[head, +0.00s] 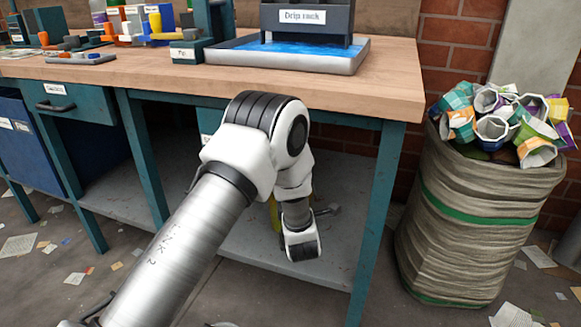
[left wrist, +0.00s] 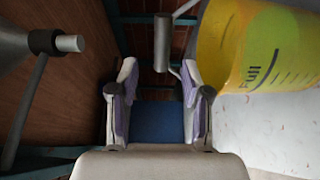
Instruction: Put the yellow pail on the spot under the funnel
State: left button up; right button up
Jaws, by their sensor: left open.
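The yellow pail (left wrist: 265,45) fills the upper right of the left wrist view, with a dark "Full" mark and scale lines. In the head view only a yellow sliver (head: 274,212) shows beside my arm, under the bench. My left gripper (left wrist: 159,82) is open and empty, with the pail to the right of its fingers. A grey cylindrical grip on a thin rod (left wrist: 161,42) is just beyond the fingertips; it looks like the pail's handle. A grey tapering piece with a dark collar (left wrist: 45,42) is at upper left; I cannot tell whether it is the funnel. The spot is not identifiable.
The wooden workbench (head: 400,85) stands over a grey lower shelf (head: 130,205), with a teal leg (head: 376,215) right of my arm. A blue-lined tray with a drip rack (head: 305,18) is on top. A sack of crushed cartons (head: 480,225) stands at right.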

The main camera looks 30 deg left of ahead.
pick_arm(q)
jog(key=s+d+f+m+g+h, duration=0.1)
jog(key=s+d+f+m+h, duration=0.1)
jog(key=s+f+m, duration=0.1)
jog(key=s+d+f+m+g+h, duration=0.2)
jog(key=s+f+m, duration=0.2)
jog(key=f, duration=0.4)
jog(key=s+d+f+m+g+h, duration=0.1)
jog(key=s+d+f+m+h, duration=0.1)
jog(key=s+f, duration=0.4)
jog(key=shift+s+d+f+m+p, duration=0.1)
jog(key=shift+d+f+m+p, duration=0.15)
jog(key=shift+m, duration=0.35)
jog(key=shift+d+m+p, duration=0.1)
jog(key=shift+d+m, duration=0.2)
jog(key=shift+m, duration=0.3)
jog(key=s+d+f+m+g+h, duration=0.2)
jog(key=s+f+m+g, duration=0.1)
jog(key=s, duration=0.6)
jog(key=s+d+f+m+g+h, duration=0.1)
jog(key=s+d+f+m+g, duration=0.2)
jog(key=s+m, duration=0.3)
jog(key=s+d+f+m+g+h, duration=0.2)
jog(key=s+f+m+g, duration=0.2)
jog(key=s, duration=0.8)
jog(key=shift+d+m+h, duration=0.2)
jog(key=shift+m+h, duration=0.1)
jog(key=shift+m, duration=0.2)
